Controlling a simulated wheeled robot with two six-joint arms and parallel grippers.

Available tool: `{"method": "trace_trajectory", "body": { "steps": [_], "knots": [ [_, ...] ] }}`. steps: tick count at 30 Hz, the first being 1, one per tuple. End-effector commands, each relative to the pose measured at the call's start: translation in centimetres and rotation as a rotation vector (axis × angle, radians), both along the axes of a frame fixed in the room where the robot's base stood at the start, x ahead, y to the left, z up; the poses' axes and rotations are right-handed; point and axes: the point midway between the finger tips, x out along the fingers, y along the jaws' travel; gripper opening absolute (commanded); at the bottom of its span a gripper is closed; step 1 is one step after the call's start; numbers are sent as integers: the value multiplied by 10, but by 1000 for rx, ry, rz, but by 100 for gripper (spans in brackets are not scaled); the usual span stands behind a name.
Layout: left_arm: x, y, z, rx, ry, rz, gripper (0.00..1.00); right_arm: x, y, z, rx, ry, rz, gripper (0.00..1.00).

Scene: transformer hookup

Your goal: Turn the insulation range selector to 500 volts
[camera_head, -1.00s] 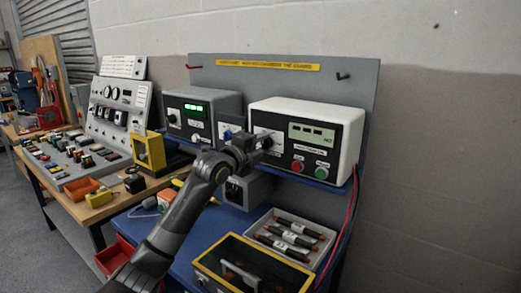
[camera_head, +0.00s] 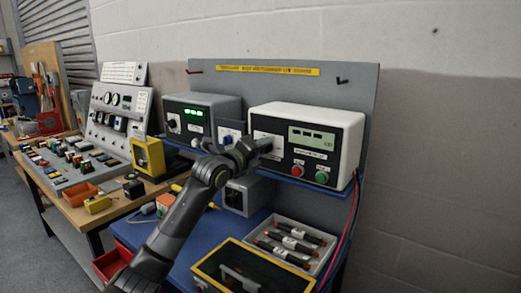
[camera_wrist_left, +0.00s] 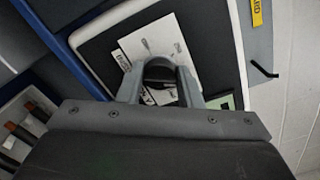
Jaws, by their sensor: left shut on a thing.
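The white insulation tester (camera_head: 300,112) with a dark front panel stands on the blue shelf in the head view. Its range selector is a dark knob on a white marked plate, hidden behind my gripper there. In the left wrist view the knob (camera_wrist_left: 160,73) sits between the fingers on the plate (camera_wrist_left: 172,38). My left gripper (camera_head: 268,145) is at the left of the tester's front and is shut on the knob. The wrist view also shows its two fingers (camera_wrist_left: 160,84) on either side. The scale marks are too small to read. My right gripper is not in view.
Red (camera_head: 298,171) and green (camera_head: 321,177) buttons sit right of the gripper, below the tester's display (camera_head: 312,138). A grey instrument (camera_head: 205,104) with green digits stands to the left. Below are a tray of fuse-like cylinders (camera_head: 325,236) and a yellow-rimmed box (camera_head: 238,244).

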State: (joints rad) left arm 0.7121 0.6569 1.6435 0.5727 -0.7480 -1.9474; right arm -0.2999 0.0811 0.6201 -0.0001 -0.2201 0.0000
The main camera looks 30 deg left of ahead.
Motion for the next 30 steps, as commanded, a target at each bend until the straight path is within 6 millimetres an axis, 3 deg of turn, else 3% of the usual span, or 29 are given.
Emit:
{"method": "trace_trajectory", "body": {
  "steps": [5, 6, 11, 23, 30],
  "knots": [
    [0, 0, -3, -3, 8, 0, 9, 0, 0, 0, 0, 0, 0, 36],
    [0, 0, -3, -3, 8, 0, 35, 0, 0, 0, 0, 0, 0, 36],
    [0, 0, -2, -3, 5, -1, 53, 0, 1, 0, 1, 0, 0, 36],
    [-7, 2, -1, 0, 1, 1, 53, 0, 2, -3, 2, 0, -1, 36],
    [-43, 8, -3, 5, 1, 2, 53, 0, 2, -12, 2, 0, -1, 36]
  ]
}}
